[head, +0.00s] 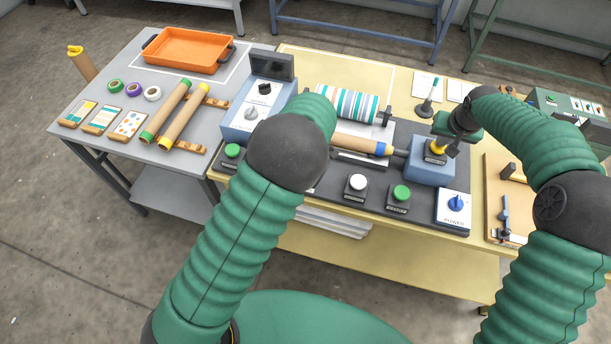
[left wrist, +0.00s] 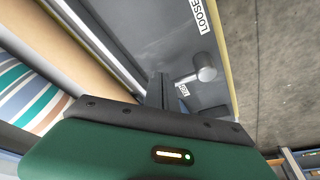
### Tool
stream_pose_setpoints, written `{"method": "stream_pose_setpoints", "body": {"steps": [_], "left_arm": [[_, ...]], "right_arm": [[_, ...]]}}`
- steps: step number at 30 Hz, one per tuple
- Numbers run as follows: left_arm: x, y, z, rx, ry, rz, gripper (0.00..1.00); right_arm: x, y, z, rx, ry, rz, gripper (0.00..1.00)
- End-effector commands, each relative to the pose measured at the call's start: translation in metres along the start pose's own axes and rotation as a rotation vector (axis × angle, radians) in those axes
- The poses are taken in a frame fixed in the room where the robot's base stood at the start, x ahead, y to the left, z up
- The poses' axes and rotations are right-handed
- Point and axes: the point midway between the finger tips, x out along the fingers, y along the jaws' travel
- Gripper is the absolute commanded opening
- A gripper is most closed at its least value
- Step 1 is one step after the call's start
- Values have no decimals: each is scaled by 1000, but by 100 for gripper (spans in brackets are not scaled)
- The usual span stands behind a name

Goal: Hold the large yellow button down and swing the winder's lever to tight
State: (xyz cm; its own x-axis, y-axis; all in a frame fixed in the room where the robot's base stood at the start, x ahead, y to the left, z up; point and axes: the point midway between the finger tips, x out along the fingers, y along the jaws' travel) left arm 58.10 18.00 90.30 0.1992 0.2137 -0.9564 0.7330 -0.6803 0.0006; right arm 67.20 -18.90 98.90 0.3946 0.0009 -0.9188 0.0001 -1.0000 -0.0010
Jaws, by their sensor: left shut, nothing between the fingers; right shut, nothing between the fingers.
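The large yellow button (head: 436,148) sits on a blue box at the right of the press. My right gripper (head: 449,151) is shut, with its fingertips down at the button. I cannot tell how far the button is pressed. In the head view my left arm hides the winder's lever and my left gripper. In the left wrist view the left gripper (left wrist: 160,88) is shut and empty beside the lever (left wrist: 205,74), a short rod with a round grey knob. The lever lies near a partly hidden label (left wrist: 183,90); a LOOSE label (left wrist: 204,14) is farther up. Contact is unclear.
A striped roll (head: 346,103) and a brown tube with a blue end (head: 362,145) lie in the press. White (head: 357,183) and green (head: 401,193) buttons and a POWER switch (head: 455,203) line the front. An orange tray (head: 187,49) stands on the left table.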

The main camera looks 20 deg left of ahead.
Motion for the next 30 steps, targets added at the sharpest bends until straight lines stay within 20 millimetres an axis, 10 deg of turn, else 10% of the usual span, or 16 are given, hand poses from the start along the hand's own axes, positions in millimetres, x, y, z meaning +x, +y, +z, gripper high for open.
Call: {"method": "stream_pose_setpoints", "body": {"steps": [30], "left_arm": [[-4,-18,4,-2,3,-6,0]], "right_arm": [[6,3,8,1,-22,5,0]]}}
